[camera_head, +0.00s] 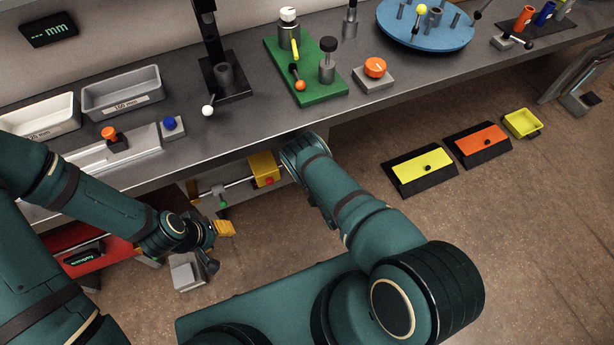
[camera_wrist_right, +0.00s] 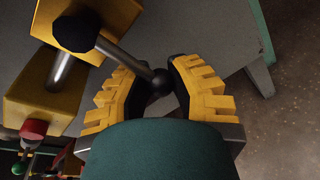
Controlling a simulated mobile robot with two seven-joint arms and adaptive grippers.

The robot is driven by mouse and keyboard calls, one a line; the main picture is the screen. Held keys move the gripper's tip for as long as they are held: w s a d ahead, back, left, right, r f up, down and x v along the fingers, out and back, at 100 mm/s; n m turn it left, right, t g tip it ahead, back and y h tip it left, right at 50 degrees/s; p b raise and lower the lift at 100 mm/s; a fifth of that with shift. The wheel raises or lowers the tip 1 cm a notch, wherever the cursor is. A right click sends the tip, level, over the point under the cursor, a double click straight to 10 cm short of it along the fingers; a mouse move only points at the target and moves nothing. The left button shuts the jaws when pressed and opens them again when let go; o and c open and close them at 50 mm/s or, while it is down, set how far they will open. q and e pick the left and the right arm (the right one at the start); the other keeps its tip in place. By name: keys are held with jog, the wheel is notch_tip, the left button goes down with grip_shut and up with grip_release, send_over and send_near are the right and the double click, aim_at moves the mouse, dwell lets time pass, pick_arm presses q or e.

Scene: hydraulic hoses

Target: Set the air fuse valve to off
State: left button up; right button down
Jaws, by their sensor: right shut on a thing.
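A yellow valve block (camera_head: 263,167) sits under the front edge of the bench, on a pipe; a small red part shows on it. In the right wrist view the yellow valve body (camera_wrist_right: 25,97) has a black round hub and a grey lever (camera_wrist_right: 125,58) ending in a dark ball (camera_wrist_right: 161,82). My right gripper (camera_wrist_right: 156,92) is shut on the lever's ball end, between its yellow ridged fingers. In the head view its fingers are hidden behind my right wrist. My left gripper (camera_head: 222,245) hangs low in front of the bench, apart from the valve; its opening is unclear.
A green-handled valve (camera_head: 222,203) is on the same pipe, left of the yellow block. A grey box (camera_head: 187,271) is on the floor near my left gripper. The bench (camera_head: 195,145) overhangs the pipe. Yellow and orange floor pedals (camera_head: 420,171) lie to the right, with clear floor in front.

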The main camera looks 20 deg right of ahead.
jog(key=shift+d+n, duration=0.3)
dwell(0.4)
jog(key=c, duration=0.7)
grip_release()
jog(key=shift+r, duration=0.1)
jog(key=shift+s, duration=0.1)
jog(key=s+r, duration=0.2)
jog(key=s, duration=0.9)
jog(key=shift+s+d+r, duration=0.15)
jog(key=shift+s+d, duration=0.05)
jog(key=shift+s, duration=0.15)
jog(key=shift+w+h, duration=0.1)
jog(key=shift+h, duration=0.2)
